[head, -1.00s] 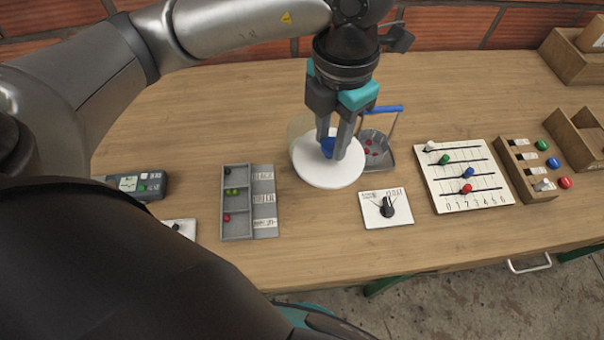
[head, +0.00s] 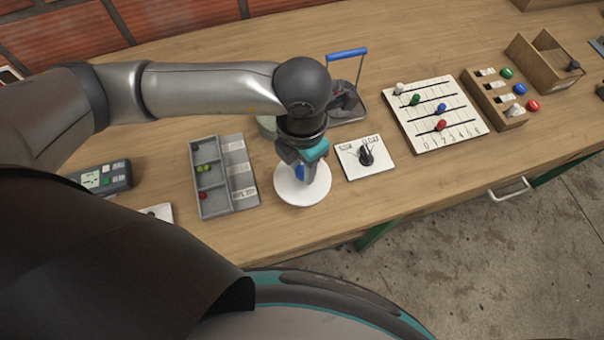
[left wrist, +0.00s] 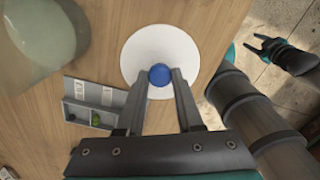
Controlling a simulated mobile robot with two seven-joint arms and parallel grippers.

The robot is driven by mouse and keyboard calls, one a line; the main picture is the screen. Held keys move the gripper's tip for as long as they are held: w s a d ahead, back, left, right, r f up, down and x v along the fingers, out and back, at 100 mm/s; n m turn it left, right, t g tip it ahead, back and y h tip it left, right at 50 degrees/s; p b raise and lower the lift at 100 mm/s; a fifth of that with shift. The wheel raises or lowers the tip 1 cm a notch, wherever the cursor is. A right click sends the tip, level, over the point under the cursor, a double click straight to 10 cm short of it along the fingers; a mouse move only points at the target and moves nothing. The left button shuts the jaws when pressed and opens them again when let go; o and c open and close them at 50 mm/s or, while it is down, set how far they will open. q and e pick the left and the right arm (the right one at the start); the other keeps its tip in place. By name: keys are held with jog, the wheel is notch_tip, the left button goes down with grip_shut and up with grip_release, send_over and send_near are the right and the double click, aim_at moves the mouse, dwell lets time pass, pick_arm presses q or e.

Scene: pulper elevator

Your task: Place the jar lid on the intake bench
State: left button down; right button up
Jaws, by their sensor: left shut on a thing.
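The jar lid (head: 302,196) is a white disc with a blue knob, which also shows in the left wrist view (left wrist: 160,45). My left gripper (head: 304,176) is shut on the blue knob, fingers pointing down. The lid is level over the front part of the wooden intake bench (head: 290,235); I cannot tell if it touches the wood. The open glass jar (left wrist: 38,35) stands behind it, mostly hidden by my arm in the head view. My right gripper (left wrist: 262,48) shows only in the left wrist view, off the bench over the floor, fingers apart and empty.
A grey compartment tray (head: 222,178) is left of the lid and a dial plate (head: 365,157) close on its right. A slider board (head: 432,115) and button box (head: 495,97) lie further right. A blue-handled scoop tray (head: 347,108) is behind. Bare wood lies in front.

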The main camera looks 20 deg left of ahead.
aim_at(302, 171)
pick_arm(q)
notch_tip(302, 171, down, 4)
jog(key=shift+f+b, duration=0.15)
jog(key=shift+b, duration=0.2)
jog(key=shift+f, duration=0.1)
jog(key=c, duration=0.6)
grip_release()
jog(key=shift+o, duration=0.2)
jog(key=shift+r, duration=0.2)
notch_tip(302, 171, up, 12)
jog(key=shift+f+p, duration=0.1)
jog(key=shift+p, duration=0.75)
